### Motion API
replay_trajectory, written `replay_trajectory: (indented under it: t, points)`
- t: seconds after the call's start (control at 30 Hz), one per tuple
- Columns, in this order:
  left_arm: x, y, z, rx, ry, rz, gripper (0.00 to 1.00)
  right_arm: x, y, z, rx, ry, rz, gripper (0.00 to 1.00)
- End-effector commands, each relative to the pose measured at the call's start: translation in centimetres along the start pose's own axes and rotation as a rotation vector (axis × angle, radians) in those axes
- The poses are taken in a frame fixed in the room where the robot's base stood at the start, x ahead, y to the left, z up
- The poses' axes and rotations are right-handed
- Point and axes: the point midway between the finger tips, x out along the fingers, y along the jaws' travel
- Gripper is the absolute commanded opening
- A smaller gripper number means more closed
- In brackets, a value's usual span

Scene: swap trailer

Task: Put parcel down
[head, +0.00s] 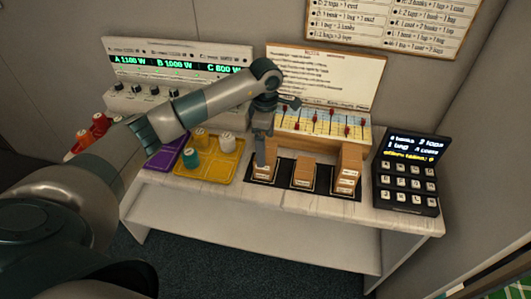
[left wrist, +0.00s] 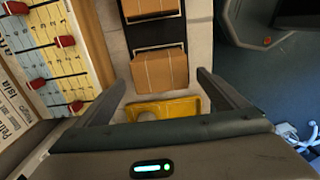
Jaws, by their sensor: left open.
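A small brown parcel (head: 264,171) sits on the leftmost black pad on the table. In the left wrist view the parcel (left wrist: 160,69) lies flat on its pad, with thin light lines across its top. My left gripper (head: 261,158) is over it, pointing down. In the left wrist view the gripper (left wrist: 161,78) is open, with a finger on each side of the parcel and visible gaps. A middle parcel (head: 304,174) and a taller stack (head: 348,168) stand on the pads to the right. My right gripper is not in view.
A yellow tray (head: 222,177) with white and teal jars is left of the pads, beside a purple tray (head: 165,159). A board with red sliders (head: 318,123) stands close behind. A black keypad (head: 405,180) is at the right. The front table edge (head: 300,208) is clear.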

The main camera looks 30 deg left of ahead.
Motion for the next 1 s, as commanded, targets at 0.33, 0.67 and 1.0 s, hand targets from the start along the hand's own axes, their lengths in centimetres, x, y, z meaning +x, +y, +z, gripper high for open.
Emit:
replay_trajectory:
  t: [0.33, 0.67, 1.0]
  points:
    - [-5.8, 0.1, 0.0, 0.001, 0.0, 0.003, 0.93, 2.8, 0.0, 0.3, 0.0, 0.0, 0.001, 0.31]
    - [-7.9, 0.0, -0.1, -0.001, 0.001, 0.001, 0.93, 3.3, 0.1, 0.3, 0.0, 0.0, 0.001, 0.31]
    - [-7.9, 0.0, 0.0, -0.001, 0.001, 0.0, 0.93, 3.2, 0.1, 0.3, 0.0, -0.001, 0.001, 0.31]
